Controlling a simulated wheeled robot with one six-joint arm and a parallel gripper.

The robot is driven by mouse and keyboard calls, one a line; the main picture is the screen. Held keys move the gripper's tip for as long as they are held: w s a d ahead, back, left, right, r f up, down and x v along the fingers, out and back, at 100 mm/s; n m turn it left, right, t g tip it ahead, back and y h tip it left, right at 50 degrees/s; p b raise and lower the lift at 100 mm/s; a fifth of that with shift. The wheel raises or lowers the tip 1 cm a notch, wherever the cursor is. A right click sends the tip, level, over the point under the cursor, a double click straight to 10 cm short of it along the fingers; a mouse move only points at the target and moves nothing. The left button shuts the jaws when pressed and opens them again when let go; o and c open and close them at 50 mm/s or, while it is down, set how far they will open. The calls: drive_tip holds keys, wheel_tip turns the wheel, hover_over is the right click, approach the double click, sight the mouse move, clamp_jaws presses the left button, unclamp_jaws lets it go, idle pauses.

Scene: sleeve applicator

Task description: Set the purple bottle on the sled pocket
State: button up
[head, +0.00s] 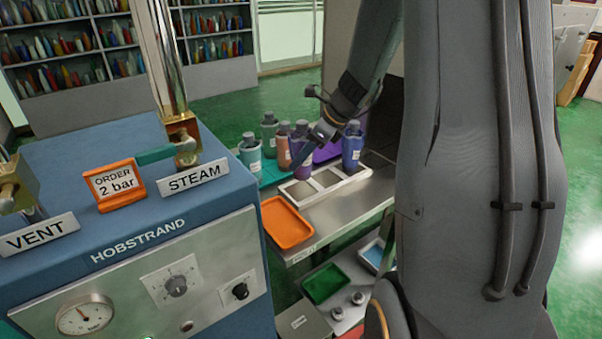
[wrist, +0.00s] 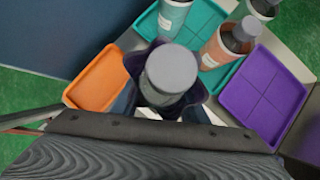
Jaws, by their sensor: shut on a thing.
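The purple bottle (head: 299,154) has a grey cap and stands roughly upright. My gripper (head: 314,142) is shut on it. In the wrist view, the bottle (wrist: 171,70) is seen from above between my fingers, its cap hiding most of its body. The sled (head: 325,186) is a pale frame with pockets on the steel bench. In the head view the bottle's lower end is at the sled's left end. I cannot tell whether it touches the sled or hangs just above it.
A teal bottle (head: 250,155), a salmon bottle (head: 282,146) and a grey-green bottle (head: 269,132) stand close behind on the left. A blue bottle (head: 352,148) stands right. An orange tray (head: 287,222) lies in front, empty; a purple tray (wrist: 265,88) is behind.

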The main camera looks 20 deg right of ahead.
sight(302, 172)
drive_tip(key=shift+f, duration=2.5)
drive_tip(key=shift+f, duration=0.15)
drive_tip(key=o, duration=1.2)
drive_tip(key=shift+o, duration=0.2)
drive_tip(key=shift+s+d+r, duration=0.1)
drive_tip(key=shift+d+r, duration=0.15)
drive_tip(key=shift+r, duration=0.25)
drive_tip(key=b+v, duration=0.1)
drive_tip(key=v, duration=1)
drive_tip(key=shift+s, duration=0.15)
